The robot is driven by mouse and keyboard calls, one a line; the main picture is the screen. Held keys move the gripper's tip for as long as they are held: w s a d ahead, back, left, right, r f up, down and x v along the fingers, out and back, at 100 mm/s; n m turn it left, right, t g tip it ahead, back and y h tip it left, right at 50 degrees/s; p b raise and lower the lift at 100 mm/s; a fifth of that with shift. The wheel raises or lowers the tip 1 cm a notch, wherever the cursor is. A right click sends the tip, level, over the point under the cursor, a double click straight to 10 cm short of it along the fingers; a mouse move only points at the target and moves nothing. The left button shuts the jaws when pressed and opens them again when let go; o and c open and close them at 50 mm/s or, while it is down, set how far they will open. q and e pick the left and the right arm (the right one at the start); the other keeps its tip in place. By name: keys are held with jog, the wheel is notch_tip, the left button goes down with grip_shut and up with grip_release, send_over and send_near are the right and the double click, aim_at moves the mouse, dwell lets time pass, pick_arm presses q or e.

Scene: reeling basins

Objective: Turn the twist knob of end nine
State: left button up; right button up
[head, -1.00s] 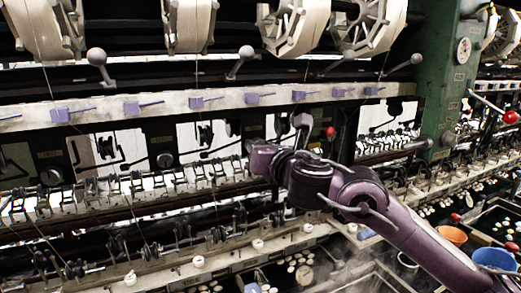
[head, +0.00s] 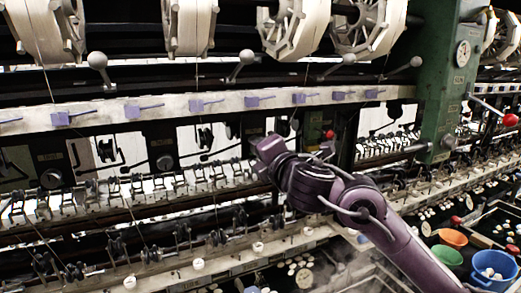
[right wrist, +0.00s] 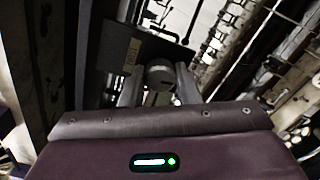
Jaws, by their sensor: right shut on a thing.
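In the right wrist view a round grey knob (right wrist: 160,74) stands out from a dark panel (right wrist: 150,42) with a small pale label (right wrist: 131,54), its text too small to be sure of. My right gripper (right wrist: 159,84) has one finger on each side of the knob and is shut on it. In the head view my purple right arm reaches in from the lower right to the machine's back panel, and its wrist hides this knob and most of the gripper. Another dark round knob (head: 165,161) shows on the panel to the left. My left gripper is not in view.
A pale rail with blue levers (head: 199,104) runs above the panels. A red ball (head: 330,134) sits close to my right wrist. A green post (head: 446,85) stands at the right. An orange bowl (head: 453,238) and a blue bucket (head: 491,268) stand at the lower right.

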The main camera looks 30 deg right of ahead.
jog(key=shift+m, duration=1.2)
jog(key=o, duration=1)
jog(key=s, duration=0.7)
jog(key=shift+s+a+p, duration=0.2)
jog(key=shift+s+p, duration=0.1)
jog(key=shift+s, duration=0.1)
